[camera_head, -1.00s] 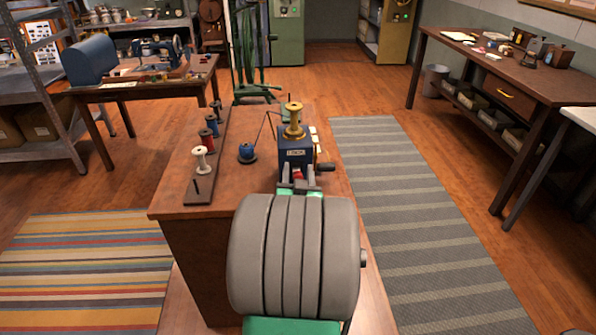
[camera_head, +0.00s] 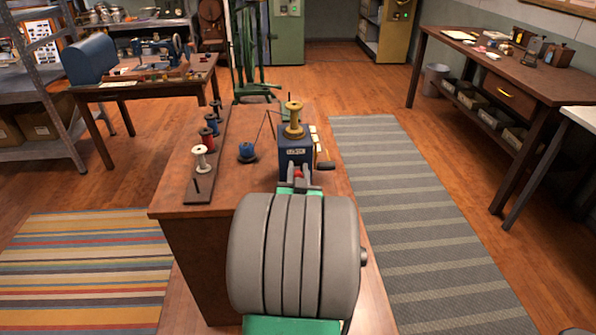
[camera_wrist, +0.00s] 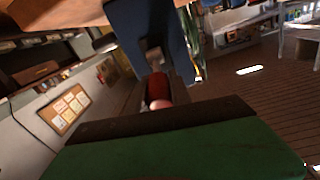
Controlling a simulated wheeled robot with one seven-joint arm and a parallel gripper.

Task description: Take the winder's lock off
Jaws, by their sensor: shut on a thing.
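The winder is a dark blue box (camera_head: 296,153) with a "LOCK" label on its front and a yellow spool (camera_head: 294,118) on top. It stands on the near table. Its blue side (camera_wrist: 150,30) fills the top of the wrist view. The lock is a small red piece (camera_wrist: 158,87) at the winder's front, with a pale end towards the camera. My gripper (camera_head: 298,175) is in front of the winder, its fingers shut around the red lock. My forearm hides the table's near part. I cannot tell whether the lock still touches the winder.
A crank handle (camera_head: 326,166) sticks out at the winder's right. A striped grey rug (camera_head: 400,210) covers clear floor to the right.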

